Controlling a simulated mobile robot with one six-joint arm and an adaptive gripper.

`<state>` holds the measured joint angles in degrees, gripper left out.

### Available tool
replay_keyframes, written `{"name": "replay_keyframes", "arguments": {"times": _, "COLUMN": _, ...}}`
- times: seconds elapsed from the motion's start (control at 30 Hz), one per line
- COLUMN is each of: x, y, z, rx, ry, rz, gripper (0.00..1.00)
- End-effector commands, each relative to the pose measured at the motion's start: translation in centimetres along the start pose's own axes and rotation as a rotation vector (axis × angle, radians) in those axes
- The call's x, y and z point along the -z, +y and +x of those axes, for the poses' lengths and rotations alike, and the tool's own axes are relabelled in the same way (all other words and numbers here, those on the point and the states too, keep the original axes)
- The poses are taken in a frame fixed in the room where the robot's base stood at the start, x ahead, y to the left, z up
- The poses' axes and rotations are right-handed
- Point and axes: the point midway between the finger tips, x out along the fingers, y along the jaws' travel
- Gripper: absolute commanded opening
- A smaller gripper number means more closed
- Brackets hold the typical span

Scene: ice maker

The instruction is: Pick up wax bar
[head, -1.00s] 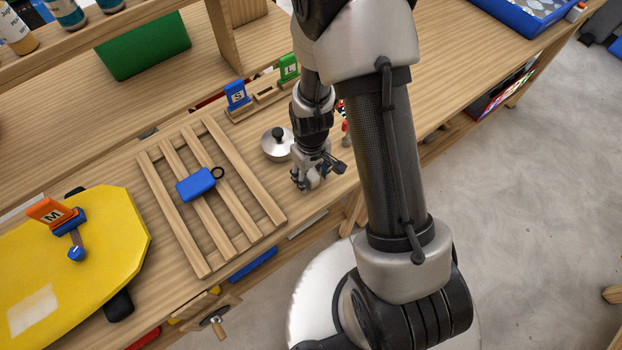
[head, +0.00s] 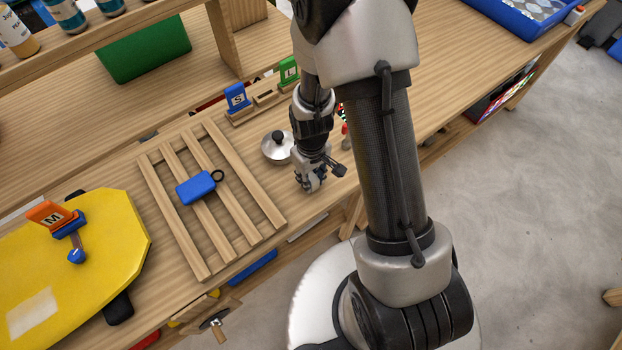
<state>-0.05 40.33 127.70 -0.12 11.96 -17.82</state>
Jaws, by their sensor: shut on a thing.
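My gripper (head: 311,185) points down at the front edge of the bench, just right of the slatted wooden rack and in front of the round metal lidded pot. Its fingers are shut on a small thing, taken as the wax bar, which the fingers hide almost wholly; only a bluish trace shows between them. I cannot tell whether it still touches the bench top.
The wooden rack (head: 259,209) carries a blue block (head: 195,188) with a black ring. The metal pot (head: 273,151) stands close behind my gripper. Blue (head: 236,97) and green (head: 288,69) lettered tools stand in a holder behind. A yellow board (head: 110,235) lies at left.

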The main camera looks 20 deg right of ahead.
Motion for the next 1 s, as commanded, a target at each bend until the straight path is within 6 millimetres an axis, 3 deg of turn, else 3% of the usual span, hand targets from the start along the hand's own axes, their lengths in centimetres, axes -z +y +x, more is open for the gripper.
{"name": "replay_keyframes", "arguments": {"times": 0.17, "x": 0.0, "y": 0.0, "z": -0.2, "rx": 0.0, "ry": 0.001, "rz": 0.0, "gripper": 0.0}}
{"name": "replay_keyframes", "arguments": {"times": 0.37, "x": 0.1, "y": 0.0, "z": -1.8, "rx": -0.001, "ry": 0.002, "rz": 0.0, "gripper": 0.0}}
{"name": "replay_keyframes", "arguments": {"times": 0.57, "x": 0.1, "y": 0.0, "z": -6.3, "rx": -0.001, "ry": 0.005, "rz": 0.0, "gripper": 0.0}}
{"name": "replay_keyframes", "arguments": {"times": 0.8, "x": 0.1, "y": 0.0, "z": -13.4, "rx": -0.001, "ry": 0.005, "rz": 0.0, "gripper": 0.0}}
{"name": "replay_keyframes", "arguments": {"times": 1.0, "x": 0.1, "y": 0.0, "z": -17.7, "rx": -0.001, "ry": 0.004, "rz": 0.0, "gripper": 0.0}}
